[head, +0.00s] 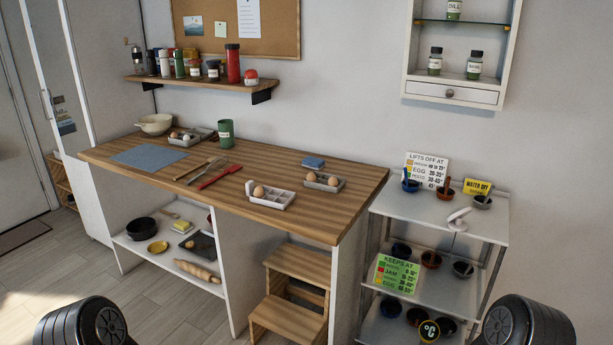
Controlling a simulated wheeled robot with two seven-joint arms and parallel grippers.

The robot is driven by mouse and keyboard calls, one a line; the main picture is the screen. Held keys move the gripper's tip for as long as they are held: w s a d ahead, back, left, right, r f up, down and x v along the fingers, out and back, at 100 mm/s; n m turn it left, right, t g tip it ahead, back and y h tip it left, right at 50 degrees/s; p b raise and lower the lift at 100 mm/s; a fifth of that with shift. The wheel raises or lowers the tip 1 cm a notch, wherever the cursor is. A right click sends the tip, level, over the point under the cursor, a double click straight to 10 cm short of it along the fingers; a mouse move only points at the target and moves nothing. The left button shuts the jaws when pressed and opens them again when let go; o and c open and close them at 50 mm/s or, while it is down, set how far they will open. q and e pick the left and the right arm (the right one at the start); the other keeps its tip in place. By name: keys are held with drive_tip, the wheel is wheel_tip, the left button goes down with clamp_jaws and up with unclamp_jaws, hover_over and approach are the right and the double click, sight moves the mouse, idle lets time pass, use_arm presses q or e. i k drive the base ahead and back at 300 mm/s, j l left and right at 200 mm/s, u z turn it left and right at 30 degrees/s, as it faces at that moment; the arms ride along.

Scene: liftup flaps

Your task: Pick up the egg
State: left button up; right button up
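Several eggs show on the wooden counter (140,178). One brown egg (258,191) sits in a white compartment tray (281,202) near the counter's front edge. Two more brown eggs, one on the left (311,176) and one on the right (333,181), sit in a grey tray (322,187) just behind it. Another tray (205,133) at the back left holds a pale egg (186,138) and a brown one. Neither gripper is in view; only dark rounded parts of my arms show at the bottom corners.
A wooden step stool (285,318) stands before the counter. A white shelf cart (462,215) with signs and small bowls stands to the right. A green mug (225,133), red utensil (218,177) and blue mat (148,157) lie or stand on the counter. Its right end is clear.

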sight(312, 176)
drive_tip(key=i+j, duration=0.2)
drive_tip(key=j, duration=0.15)
drive_tip(key=i+j+z, duration=0.1)
drive_tip(key=j, duration=0.25)
drive_tip(key=i+j, duration=0.25)
drive_tip(key=i+j+z, duration=0.1)
drive_tip(key=j, duration=0.4)
drive_tip(key=i+j, duration=0.25)
drive_tip(key=i+j+z, duration=0.1)
drive_tip(key=j, duration=0.4)
drive_tip(key=i+j, duration=0.2)
drive_tip(key=j, duration=0.2)
